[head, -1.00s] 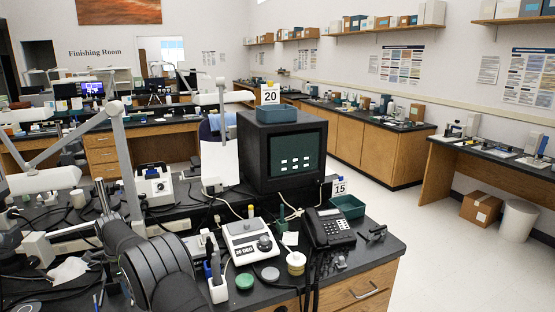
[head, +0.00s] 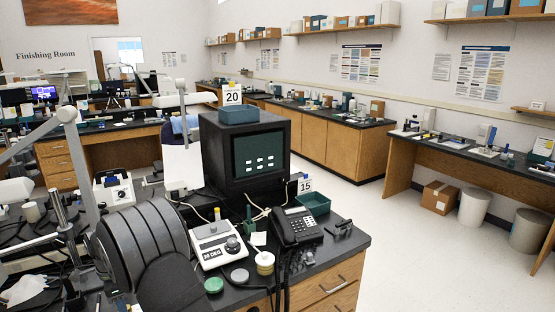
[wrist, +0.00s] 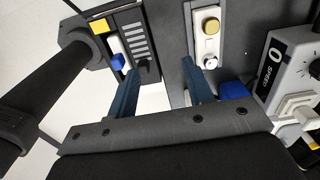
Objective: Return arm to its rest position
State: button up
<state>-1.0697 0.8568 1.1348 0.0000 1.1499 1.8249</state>
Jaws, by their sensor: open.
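My gripper (wrist: 160,78) shows in the wrist view as two blue fingers spread apart, with nothing between them. A white device with a yellow knob (wrist: 211,26) lies just beyond the right finger. A dark panel with a blue knob (wrist: 117,62) is beyond the left finger. In the head view my dark, ribbed arm stands over the left front of the black bench (head: 345,255). The fingers are not visible in the head view.
A grey box marked SPEED (wrist: 292,68) is close right of my fingers. The bench holds a black monitor (head: 245,155), a telephone (head: 295,227), a white scale-like unit (head: 217,244) and a green tray (head: 313,204). Open floor (head: 385,265) lies to the right.

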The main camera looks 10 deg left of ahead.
jog(key=s+d, duration=0.1)
jog(key=d, duration=0.1)
jog(key=s+d+f, duration=0.1)
jog(key=s+d, duration=0.1)
jog(key=d, duration=0.1)
jog(key=s+d+f, duration=0.1)
jog(key=d, duration=0.2)
jog(key=shift+s+f, duration=0.15)
jog(key=f, duration=0.4)
jog(key=shift+s+d+f, duration=0.25)
jog(key=shift+d+f, duration=0.1)
jog(key=shift+d, duration=0.05)
jog(key=shift+f, duration=0.6)
jog(key=shift+r, duration=0.1)
notch_tip(320, 180, up, 6)
jog(key=a, duration=0.1)
jog(key=w+a+r, duration=0.2)
jog(key=w+a, duration=0.3)
jog(key=a, duration=0.4)
jog(key=shift+w+r, duration=0.2)
